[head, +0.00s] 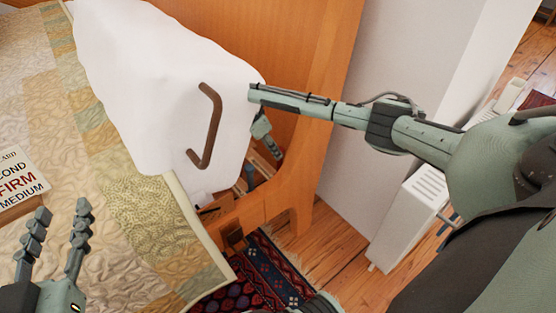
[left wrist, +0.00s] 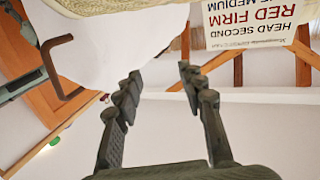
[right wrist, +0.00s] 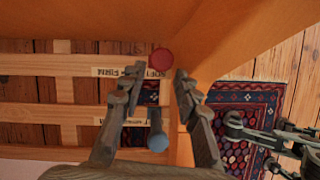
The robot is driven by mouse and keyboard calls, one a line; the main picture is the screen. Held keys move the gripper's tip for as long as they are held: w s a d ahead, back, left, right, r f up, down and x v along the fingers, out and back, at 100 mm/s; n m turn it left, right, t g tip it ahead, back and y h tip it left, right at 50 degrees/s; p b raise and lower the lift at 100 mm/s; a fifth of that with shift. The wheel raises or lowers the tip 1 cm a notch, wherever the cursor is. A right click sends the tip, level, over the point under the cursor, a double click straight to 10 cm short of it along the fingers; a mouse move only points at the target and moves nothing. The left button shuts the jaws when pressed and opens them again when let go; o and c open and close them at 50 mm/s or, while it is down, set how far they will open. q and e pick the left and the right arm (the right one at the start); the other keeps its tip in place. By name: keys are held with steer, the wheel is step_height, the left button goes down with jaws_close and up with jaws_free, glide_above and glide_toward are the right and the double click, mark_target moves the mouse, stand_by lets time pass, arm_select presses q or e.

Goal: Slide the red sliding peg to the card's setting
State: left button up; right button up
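The red sliding peg (right wrist: 161,60) shows in the right wrist view at a wooden slat, beside a label strip (right wrist: 118,72) reading partly "SOFT" and "FIRM". My right gripper (right wrist: 159,73) is open, with its fingertips on either side of and just short of the peg; contact cannot be told. A blue peg (right wrist: 157,140) is lower between the fingers. In the head view my right gripper (head: 270,146) is partly hidden beyond the white bedding. The card (head: 20,183) lies at the left on the bed; the left wrist view shows "RED FIRM" on it. My left gripper (head: 62,210) is open and empty.
White bedding (head: 150,85) with a brown bent handle (head: 212,125) rises beside my right arm. A wooden bed panel (head: 315,65) stands close behind it. A patterned rug (head: 265,270) lies on the floor, and a white radiator (head: 410,220) stands at the right.

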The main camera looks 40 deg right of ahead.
mark_target(280, 164)
steer(key=b+x, duration=0.1)
steer(key=x, duration=0.5)
steer(key=shift+d+f, duration=0.1)
steer(key=shift+f, duration=0.1)
arm_select(q)
step_height(280, 164, up, 8)
steer(key=s+d+t+h, duration=0.2)
steer(key=t, duration=0.1)
steer(key=shift+d+t, duration=0.25)
steer(key=shift+t, duration=0.15)
arm_select(e)
steer(key=shift+f, duration=0.15)
arm_select(q)
steer(key=shift+f, duration=0.1)
arm_select(e)
jaws_close()
